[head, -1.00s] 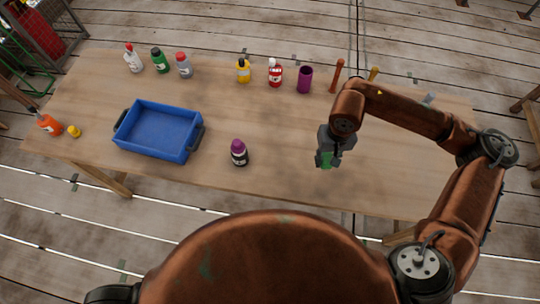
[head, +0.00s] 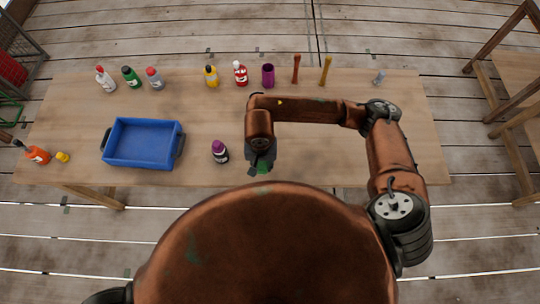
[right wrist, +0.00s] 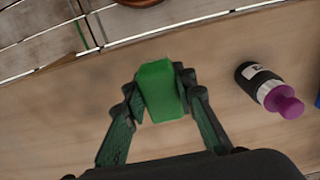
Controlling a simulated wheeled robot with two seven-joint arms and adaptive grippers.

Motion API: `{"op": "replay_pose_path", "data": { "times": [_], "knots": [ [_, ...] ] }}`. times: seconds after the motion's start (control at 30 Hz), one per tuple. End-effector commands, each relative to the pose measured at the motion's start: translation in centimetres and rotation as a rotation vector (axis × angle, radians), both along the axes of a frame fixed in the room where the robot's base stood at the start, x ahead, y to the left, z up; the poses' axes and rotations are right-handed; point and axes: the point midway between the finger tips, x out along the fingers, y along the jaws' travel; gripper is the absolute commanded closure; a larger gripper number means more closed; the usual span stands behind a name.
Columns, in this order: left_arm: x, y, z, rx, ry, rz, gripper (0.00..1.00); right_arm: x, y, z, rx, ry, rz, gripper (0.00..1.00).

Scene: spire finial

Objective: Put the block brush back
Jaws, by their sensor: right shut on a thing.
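My right gripper (head: 262,167) is near the table's front edge, just right of the purple-capped bottle. In the right wrist view the gripper (right wrist: 160,98) is shut on a green block (right wrist: 162,88), which I take to be the block brush; no bristles can be made out. The block also shows as a small green patch in the head view (head: 263,168), mostly hidden by the gripper. The table (right wrist: 60,115) lies beneath it; I cannot tell the gap. My left gripper is not in view.
A purple-capped bottle (head: 220,152) stands close to the left. A blue tray (head: 143,163) is farther left. Several bottles, a purple cup (head: 268,75) and two brown upright pieces (head: 325,71) line the back. The table's right part is mostly clear.

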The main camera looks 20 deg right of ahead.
Motion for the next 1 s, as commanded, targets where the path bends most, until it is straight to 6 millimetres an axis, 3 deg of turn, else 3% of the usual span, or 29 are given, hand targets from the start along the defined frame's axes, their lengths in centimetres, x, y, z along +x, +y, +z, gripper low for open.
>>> {"op": "replay_pose_path", "data": {
  "times": [0.13, 0.4, 0.57, 0.83, 1.0],
  "knots": [
    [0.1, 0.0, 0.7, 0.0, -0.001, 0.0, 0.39, 2.9, -2.1, -1.5, -0.001, 0.002, -0.007, 0.95],
    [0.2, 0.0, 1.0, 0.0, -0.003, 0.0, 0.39, 5.7, -3.9, -5.7, 0.0, 0.001, -0.001, 0.95],
    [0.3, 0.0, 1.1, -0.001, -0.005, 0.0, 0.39, 6.4, -4.2, -6.6, 0.002, 0.0, 0.0, 0.95],
    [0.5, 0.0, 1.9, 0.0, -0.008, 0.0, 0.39, 6.9, -4.6, -9.9, 0.002, 0.001, 0.0, 0.95],
    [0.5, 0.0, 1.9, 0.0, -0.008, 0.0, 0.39, 7.0, -4.6, -10.4, 0.002, -0.002, 0.002, 0.95]
  ]
}}
